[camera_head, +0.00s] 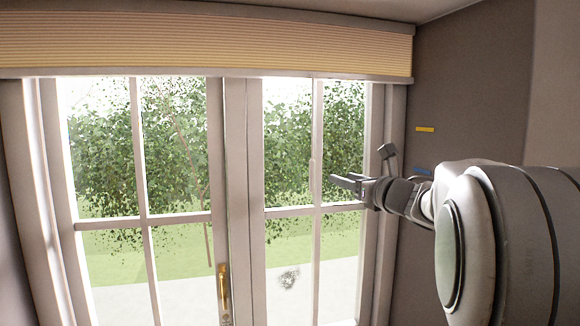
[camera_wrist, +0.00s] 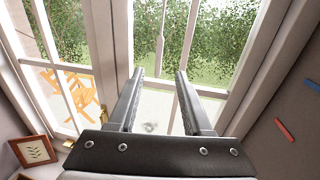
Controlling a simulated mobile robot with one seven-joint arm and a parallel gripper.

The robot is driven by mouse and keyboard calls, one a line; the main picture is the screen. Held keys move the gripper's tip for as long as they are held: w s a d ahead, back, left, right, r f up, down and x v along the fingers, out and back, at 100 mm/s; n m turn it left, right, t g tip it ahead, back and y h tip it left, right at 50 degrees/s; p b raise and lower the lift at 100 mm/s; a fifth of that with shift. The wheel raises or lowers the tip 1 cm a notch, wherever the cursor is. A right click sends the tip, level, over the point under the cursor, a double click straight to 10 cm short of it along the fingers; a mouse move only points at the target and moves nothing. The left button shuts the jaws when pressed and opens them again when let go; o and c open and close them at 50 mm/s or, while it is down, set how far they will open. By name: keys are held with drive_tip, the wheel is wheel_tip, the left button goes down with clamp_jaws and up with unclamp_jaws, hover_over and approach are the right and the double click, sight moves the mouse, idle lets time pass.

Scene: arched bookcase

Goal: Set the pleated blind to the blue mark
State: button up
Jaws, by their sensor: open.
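The pleated blind (camera_head: 210,40) is yellow and gathered high across the top of the window. Its pale bottom rail (camera_head: 210,72) hangs well above the blue mark (camera_head: 422,171) on the right wall. In the wrist view the blue mark (camera_wrist: 312,85) sits at the right edge. My gripper (camera_head: 345,181) is in front of the right window pane, below the rail and near the blue mark's height. In the wrist view my gripper (camera_wrist: 159,75) has its two fingers apart with nothing between them. The blind is out of the wrist view.
A yellow mark (camera_head: 425,129) is above the blue one, and a red mark (camera_wrist: 284,130) is on the same wall. The window has a brass handle (camera_head: 224,290). A framed leaf picture (camera_wrist: 34,151) is at lower left. An orange chair (camera_wrist: 82,92) shows through the glass.

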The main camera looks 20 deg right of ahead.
sight(313, 168)
drive_tip(key=w+a+p, duration=0.1)
drive_tip(key=w+p, duration=0.1)
drive_tip(key=w, duration=0.3)
drive_tip(key=w+p, duration=0.2)
drive_tip(key=w, duration=0.4)
drive_tip(key=w+a+p, duration=0.1)
drive_tip(key=w+p, duration=0.1)
drive_tip(key=w, duration=0.3)
drive_tip(key=shift+w+a, duration=0.2)
drive_tip(key=shift+a, duration=0.1)
drive_tip(key=shift+c, duration=0.3)
clamp_jaws()
idle(0.4)
